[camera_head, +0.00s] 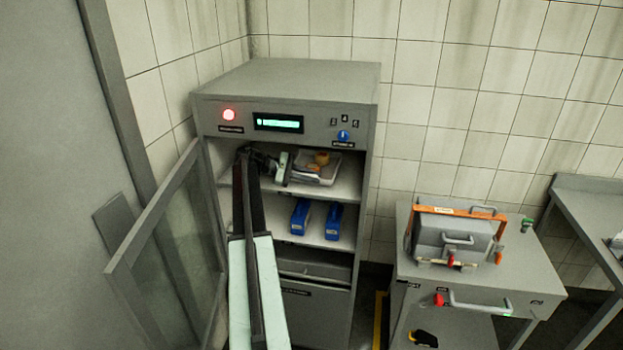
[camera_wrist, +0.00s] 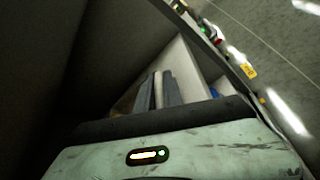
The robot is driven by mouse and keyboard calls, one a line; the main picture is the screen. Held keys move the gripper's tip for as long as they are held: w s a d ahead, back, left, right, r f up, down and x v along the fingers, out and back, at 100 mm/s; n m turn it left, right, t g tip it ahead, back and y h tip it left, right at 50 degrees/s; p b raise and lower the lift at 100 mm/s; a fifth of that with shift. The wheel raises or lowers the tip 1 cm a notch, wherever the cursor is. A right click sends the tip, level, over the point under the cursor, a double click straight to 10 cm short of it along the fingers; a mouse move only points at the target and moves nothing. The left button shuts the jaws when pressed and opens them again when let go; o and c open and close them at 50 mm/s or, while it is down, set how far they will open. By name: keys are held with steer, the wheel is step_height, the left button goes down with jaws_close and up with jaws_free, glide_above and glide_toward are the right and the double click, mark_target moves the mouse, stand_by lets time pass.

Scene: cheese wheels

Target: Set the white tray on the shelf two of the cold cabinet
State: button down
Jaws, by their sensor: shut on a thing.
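The cold cabinet (camera_head: 285,80) stands against the tiled wall, its glass door (camera_head: 175,245) swung open to the left. In the head view the white tray (camera_head: 318,181) is inside, at the upper visible shelf (camera_head: 345,190), with small items in it, one orange-brown. My gripper (camera_head: 284,168) is at the tray's left side and shut on it; the fingertips are partly hidden by dark parts of my arm. I cannot tell whether the tray touches the shelf. The wrist view does not show the tray clearly.
Two blue boxes (camera_head: 300,216) (camera_head: 333,222) stand on the shelf below. A grey cart (camera_head: 520,275) with an orange-framed grey case (camera_head: 455,238) stands to the right. A steel table (camera_head: 590,200) is at far right. The open door limits room on the left.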

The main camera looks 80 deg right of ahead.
steer(key=shift+a+f+b, duration=0.1)
steer(key=shift+f+b, duration=0.3)
steer(key=shift+f, duration=0.1)
stand_by(0.3)
steer(key=c, duration=0.9)
jaws_free()
steer(key=shift+w+d+f, duration=0.15)
steer(key=shift+d, duration=0.05)
steer(key=o, duration=0.6)
steer(key=shift+a, duration=0.15)
steer(key=shift+c, duration=1.1)
steer(key=shift+o, duration=1)
steer(key=shift+o, duration=0.2)
steer(key=shift+w+a+r, duration=0.1)
steer(key=shift+w+r, duration=0.05)
steer(key=shift+r, duration=0.05)
steer(key=shift+p+v, duration=1.1)
steer(key=shift+v, duration=2.15)
